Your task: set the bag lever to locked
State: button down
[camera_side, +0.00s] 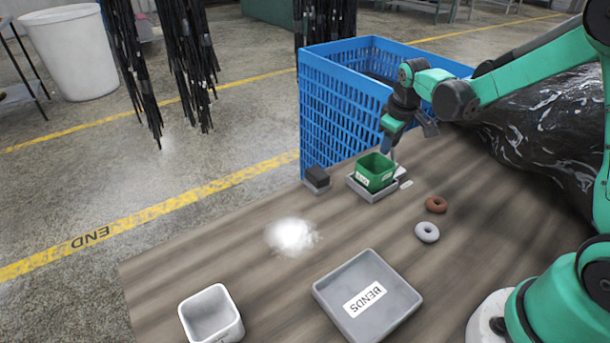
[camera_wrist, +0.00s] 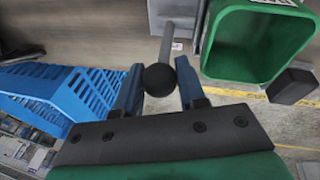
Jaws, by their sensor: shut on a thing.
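The lever (camera_wrist: 166,45) shows in the wrist view as a grey rod ending in a round black knob (camera_wrist: 159,79). My gripper (camera_wrist: 159,68) has one blue finger on each side of the knob and is shut on it. In the side view my gripper (camera_side: 389,149) points down just behind the green bin (camera_side: 375,172), and hides most of the lever. A small white label (camera_side: 406,184) lies beside the bin's grey tray. I cannot read it, nor tell which setting the lever is at.
A blue crate (camera_side: 340,100) stands close behind my gripper. A black block (camera_side: 317,176) sits left of the green bin. A brown ring (camera_side: 436,205), a grey ring (camera_side: 427,232), a BENDS tray (camera_side: 333,288) and a white bin (camera_side: 211,315) are nearer. Black hoses (camera_side: 190,60) hang farther back.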

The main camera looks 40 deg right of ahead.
jog(key=s+t, duration=0.1)
jog(key=t, duration=0.2)
jog(key=shift+s+r, duration=0.2)
jog(key=shift+s, duration=0.2)
jog(key=shift+s+f+m+t, duration=0.15)
jog(key=shift+s+t, duration=0.25)
jog(key=shift+t, duration=0.55)
jog(key=shift+s+r+m+t, duration=0.15)
jog(key=shift+s+t, duration=0.2)
jog(key=shift+t, duration=0.6)
jog(key=shift+f, duration=0.1)
jog(key=c, duration=0.8)
grip_release()
jog(key=shift+s, duration=0.15)
jog(key=shift+v, duration=2.75)
jog(key=shift+a, duration=0.1)
